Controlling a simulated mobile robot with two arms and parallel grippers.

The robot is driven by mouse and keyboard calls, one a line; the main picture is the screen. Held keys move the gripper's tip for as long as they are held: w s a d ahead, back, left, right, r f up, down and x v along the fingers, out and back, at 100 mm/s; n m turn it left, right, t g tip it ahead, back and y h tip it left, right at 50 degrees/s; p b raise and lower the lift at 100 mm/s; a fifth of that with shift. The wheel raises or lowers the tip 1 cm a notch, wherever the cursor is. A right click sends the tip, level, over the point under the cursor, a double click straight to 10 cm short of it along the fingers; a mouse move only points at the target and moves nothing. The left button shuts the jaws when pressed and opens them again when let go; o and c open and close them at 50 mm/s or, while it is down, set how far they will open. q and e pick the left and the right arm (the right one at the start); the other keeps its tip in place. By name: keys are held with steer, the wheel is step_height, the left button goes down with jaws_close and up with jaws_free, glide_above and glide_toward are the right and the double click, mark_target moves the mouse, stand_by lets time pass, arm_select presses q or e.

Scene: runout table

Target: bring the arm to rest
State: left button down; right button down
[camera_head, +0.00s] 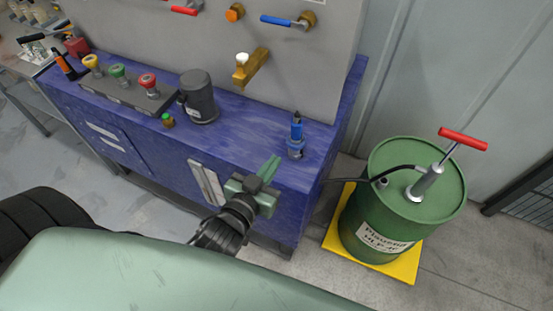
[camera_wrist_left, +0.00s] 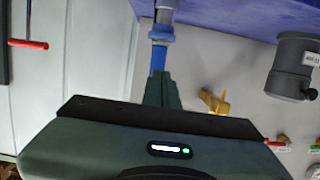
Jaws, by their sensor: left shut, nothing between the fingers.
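My left gripper (camera_head: 270,168) is green-grey and extends over the right front part of the blue bench (camera_head: 240,155). Its fingers are together with nothing between them. In the left wrist view the closed fingers (camera_wrist_left: 158,90) point toward a blue fitting (camera_wrist_left: 159,52). That blue fitting (camera_head: 296,140) stands upright on the bench, a little beyond and to the right of the fingertips, with a visible gap in the head view. My right gripper is not in view.
A dark grey canister (camera_head: 198,100) and a block with yellow, green and red knobs (camera_head: 125,90) stand on the bench. A grey panel with valves (camera_head: 240,70) rises behind. A green drum (camera_head: 375,215) with a red-handled pump (camera_head: 435,170) stands on a yellow tray (camera_head: 400,268) at right.

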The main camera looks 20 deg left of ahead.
arm_select(q)
steer(key=shift+w, duration=0.1)
stand_by(0.4)
steer(key=f+g, duration=0.1)
steer(key=f, duration=0.3)
steer(key=s+d+f, duration=0.1)
steer(key=f, duration=0.4)
steer(key=f+g+b, duration=0.1)
steer(key=f, duration=0.4)
steer(key=shift+s+d+f+m+g, duration=0.1)
steer(key=shift+s+d+m+g, duration=0.05)
steer(key=shift+s+m+g, duration=0.2)
steer(key=s+a+f+g+b, duration=0.1)
steer(key=s+f+g, duration=0.2)
steer(key=s+f, duration=0.55)
steer(key=s+a+f+m+g+b, duration=0.1)
steer(key=s+f+g, duration=0.15)
steer(key=f, duration=1.15)
steer(key=s+a+f+g+b, duration=0.1)
steer(key=s+f+g, duration=0.1)
steer(key=s+f, duration=0.7)
steer(key=s+a+f+g+b, duration=0.1)
steer(key=s+a+f+g, duration=0.3)
steer(key=s+f, duration=0.6)
steer(key=s, duration=0.2)
steer(key=shift+s+a+y, duration=0.2)
steer(key=shift+s+y, duration=0.1)
